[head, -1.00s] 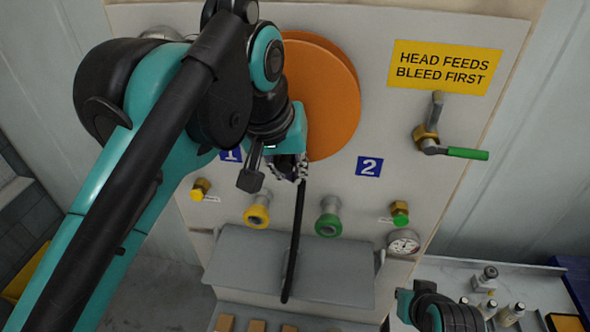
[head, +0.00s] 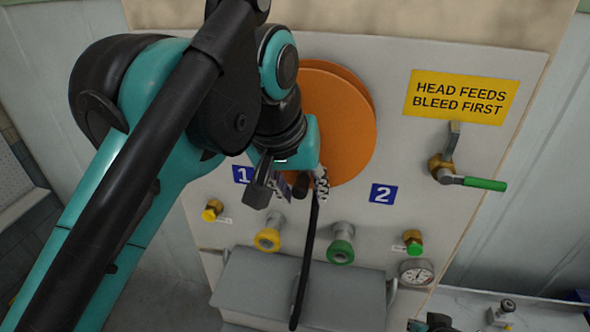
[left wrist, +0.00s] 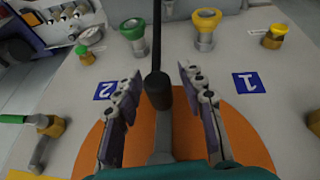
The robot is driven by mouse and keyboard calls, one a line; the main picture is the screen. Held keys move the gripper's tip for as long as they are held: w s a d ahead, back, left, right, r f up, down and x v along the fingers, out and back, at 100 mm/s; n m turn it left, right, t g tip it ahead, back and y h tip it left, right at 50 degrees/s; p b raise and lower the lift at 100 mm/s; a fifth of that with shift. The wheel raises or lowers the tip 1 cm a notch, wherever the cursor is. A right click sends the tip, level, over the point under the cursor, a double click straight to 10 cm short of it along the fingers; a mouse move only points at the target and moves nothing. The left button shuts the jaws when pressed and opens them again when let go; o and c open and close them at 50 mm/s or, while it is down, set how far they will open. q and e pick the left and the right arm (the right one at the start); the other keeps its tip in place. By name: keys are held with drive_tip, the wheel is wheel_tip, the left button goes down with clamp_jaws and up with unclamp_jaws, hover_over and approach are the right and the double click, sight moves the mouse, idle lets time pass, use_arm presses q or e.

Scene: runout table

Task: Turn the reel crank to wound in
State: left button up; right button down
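The orange reel (head: 335,125) is on the upright panel, partly hidden behind my left arm in the head view. It also shows in the left wrist view (left wrist: 245,145). Its crank has a grey arm (left wrist: 160,138) and a black handle (left wrist: 158,92). My left gripper (left wrist: 160,97) is open, with one finger on each side of the handle and gaps to both. In the head view the left gripper (head: 298,188) is in front of the reel's lower edge. A black hose (head: 305,255) hangs from the reel area.
Yellow (head: 267,239) and green (head: 341,250) fittings stick out below the reel, above a grey shelf (head: 330,290). A gauge (head: 416,272) and a green-handled valve (head: 484,184) are to the right. A yellow sign (head: 461,96) is at upper right.

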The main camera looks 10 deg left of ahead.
use_arm(q)
drive_tip(key=v, duration=0.9)
